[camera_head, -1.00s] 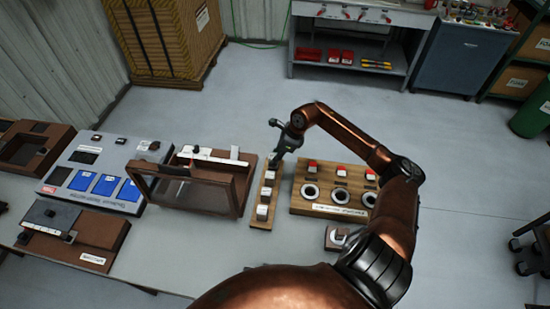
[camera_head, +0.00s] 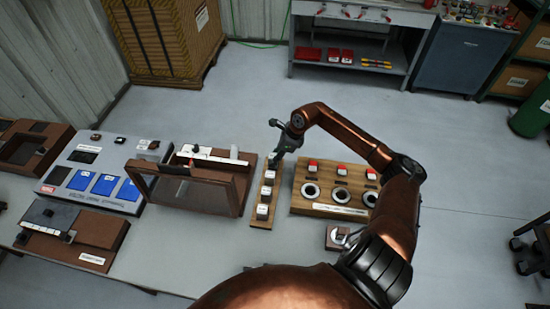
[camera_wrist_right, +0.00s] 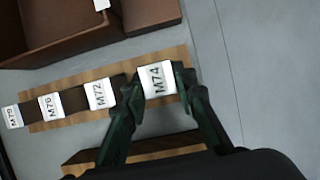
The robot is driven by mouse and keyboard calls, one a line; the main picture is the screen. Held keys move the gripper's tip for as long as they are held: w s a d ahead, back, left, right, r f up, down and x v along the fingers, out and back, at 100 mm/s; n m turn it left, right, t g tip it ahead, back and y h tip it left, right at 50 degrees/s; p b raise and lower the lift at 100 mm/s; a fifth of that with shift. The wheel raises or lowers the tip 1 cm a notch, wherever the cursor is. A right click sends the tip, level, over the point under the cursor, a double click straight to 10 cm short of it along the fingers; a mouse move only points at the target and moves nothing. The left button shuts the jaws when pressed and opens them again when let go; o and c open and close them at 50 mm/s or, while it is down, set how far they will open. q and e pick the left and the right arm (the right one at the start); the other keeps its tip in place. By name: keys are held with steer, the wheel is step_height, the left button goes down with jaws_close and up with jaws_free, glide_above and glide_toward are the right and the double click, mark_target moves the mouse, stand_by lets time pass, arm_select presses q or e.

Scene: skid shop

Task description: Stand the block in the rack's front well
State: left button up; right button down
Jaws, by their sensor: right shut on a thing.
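My right gripper (camera_head: 275,160) is at the far end of a narrow wooden strip (camera_head: 258,226), which looks like a rack. In the right wrist view its fingers (camera_wrist_right: 158,85) are shut around a block marked M74 (camera_wrist_right: 158,78), label facing the camera. More white-labelled blocks stand in a row along the strip: M72 (camera_wrist_right: 97,94), M76 (camera_wrist_right: 50,106) and M79 (camera_wrist_right: 12,116). In the head view several of them show, the nearest block (camera_head: 262,212) being toward the front end. I cannot tell whether the held block is clear of the strip. My left gripper is out of view.
A brown framed box with a clear panel (camera_head: 190,195) stands close to the left of the strip. To the right is a wooden board (camera_head: 301,200) with round rings and red-topped pieces. A small brown holder (camera_head: 333,247) lies in front of that board.

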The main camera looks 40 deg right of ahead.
steer(key=shift+f+b, duration=0.5)
steer(key=shift+f, duration=0.15)
stand_by(0.9)
steer(key=c, duration=1.5)
jaws_free()
steer(key=o, duration=0.4)
steer(key=shift+r, duration=0.1)
steer(key=shift+r+p, duration=2.25)
steer(key=shift+r, duration=2.2)
